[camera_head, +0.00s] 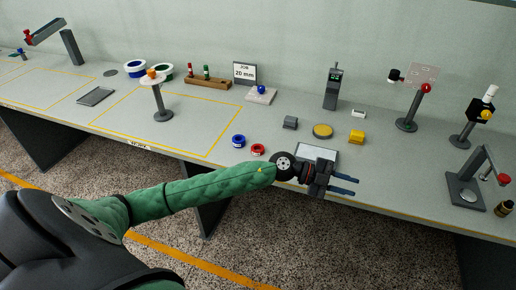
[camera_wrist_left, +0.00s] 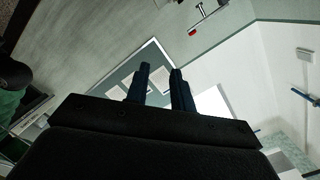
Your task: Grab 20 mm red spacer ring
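A small red spacer ring (camera_head: 257,149) lies on the grey table near its front edge. A slightly larger-looking blue ring (camera_head: 238,141) lies just left of and behind it. Any size marking on the red ring is too small to read. My left gripper (camera_head: 354,186) is to the right of the red ring, at the table's front edge, its blue fingers pointing right, away from the ring. In the left wrist view the fingers (camera_wrist_left: 160,72) stand apart with nothing between them. Neither ring shows in that view. My right gripper is not in view.
A "JOB 20 mm" sign (camera_head: 244,73) stands at the back. A grey-white plate (camera_head: 316,152) lies behind my left wrist. A grey block (camera_head: 290,122), yellow disc (camera_head: 322,131) and yellow block (camera_head: 356,137) stand farther back. A spindle post (camera_head: 161,104) stands in the yellow-outlined area.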

